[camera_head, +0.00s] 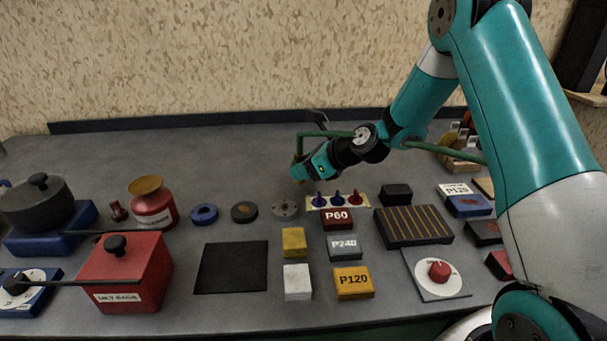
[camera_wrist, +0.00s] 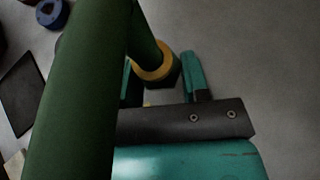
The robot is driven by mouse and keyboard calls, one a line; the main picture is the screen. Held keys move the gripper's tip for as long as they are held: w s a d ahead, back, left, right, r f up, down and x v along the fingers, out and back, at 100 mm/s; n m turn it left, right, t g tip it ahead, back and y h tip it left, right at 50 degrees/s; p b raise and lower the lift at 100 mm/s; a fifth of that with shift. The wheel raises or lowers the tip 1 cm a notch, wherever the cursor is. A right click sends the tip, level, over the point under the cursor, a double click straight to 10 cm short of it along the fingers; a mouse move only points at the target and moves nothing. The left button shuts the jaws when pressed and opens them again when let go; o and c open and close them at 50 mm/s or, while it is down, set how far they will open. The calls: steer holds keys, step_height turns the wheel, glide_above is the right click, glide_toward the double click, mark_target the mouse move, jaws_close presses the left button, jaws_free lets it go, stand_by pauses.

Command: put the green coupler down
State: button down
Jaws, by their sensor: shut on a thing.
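The green coupler (camera_head: 299,147) is the green pipe's downturned end, with a brass-yellow collar. My gripper (camera_head: 301,172) is shut on it and holds it above the back middle of the bench. In the wrist view, the coupler's yellow collar (camera_wrist: 152,73) sits between my teal fingers (camera_wrist: 162,82). A thick green pipe crosses the left of that view and hides part of the grip. In the head view the pipe runs right, behind my arm. The lower tip of the coupler is partly hidden by my gripper.
A grey flanged disc (camera_head: 285,208) and a rack with coloured pegs (camera_head: 338,201) are below and in front of my gripper. A dark disc (camera_head: 244,211) and a blue ring (camera_head: 204,214) lie to the left. A black mat (camera_head: 231,268) is bare. The back-left bench is clear.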

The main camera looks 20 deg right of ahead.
steer(key=shift+f, duration=0.9)
steer(key=shift+f, duration=0.15)
steer(key=c, duration=0.6)
jaws_free()
